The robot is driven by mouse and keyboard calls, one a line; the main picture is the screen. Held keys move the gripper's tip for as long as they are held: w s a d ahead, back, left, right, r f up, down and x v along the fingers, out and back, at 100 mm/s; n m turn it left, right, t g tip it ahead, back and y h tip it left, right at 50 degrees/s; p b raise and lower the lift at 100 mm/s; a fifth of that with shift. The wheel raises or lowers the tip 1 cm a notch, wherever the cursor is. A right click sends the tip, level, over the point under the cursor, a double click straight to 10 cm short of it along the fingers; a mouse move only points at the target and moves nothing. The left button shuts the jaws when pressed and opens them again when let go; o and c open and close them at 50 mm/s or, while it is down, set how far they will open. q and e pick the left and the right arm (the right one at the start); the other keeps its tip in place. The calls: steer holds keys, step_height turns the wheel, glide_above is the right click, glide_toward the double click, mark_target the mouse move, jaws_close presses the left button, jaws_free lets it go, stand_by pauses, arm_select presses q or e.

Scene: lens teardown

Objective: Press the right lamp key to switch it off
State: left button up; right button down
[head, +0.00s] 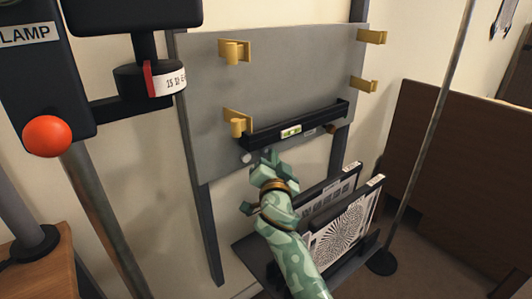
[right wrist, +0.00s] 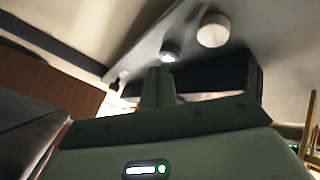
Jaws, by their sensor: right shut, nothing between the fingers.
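A round pale key (head: 246,157) sits on the lower edge of the grey panel (head: 290,75) in the head view, just left of my right gripper (head: 267,158). A second key is not clear there; the gripper covers that spot. The right wrist view shows two round keys: a larger-looking one (right wrist: 213,30) and a smaller, bright one (right wrist: 170,56). My right gripper (right wrist: 162,72) is shut and empty, its tips at or very near the bright key. I cannot tell whether they touch. My left gripper is not in view.
A black ledge with a level (head: 291,131) and yellow brackets (head: 236,51) are on the panel. Below stands a rack with patterned charts (head: 344,232). A black box labelled LAMP with a red knob (head: 47,136) is at left. A brown partition (head: 455,180) stands right.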

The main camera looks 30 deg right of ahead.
steer(key=shift+w+b, duration=0.3)
steer(key=shift+w, duration=0.15)
stand_by(0.7)
steer(key=shift+s, duration=0.1)
steer(key=shift+s+p, duration=0.3)
steer(key=shift+s, duration=0.5)
steer(key=shift+d, duration=0.1)
steer(key=s+p, duration=0.2)
steer(key=s, duration=0.4)
steer(key=shift+d, duration=0.4)
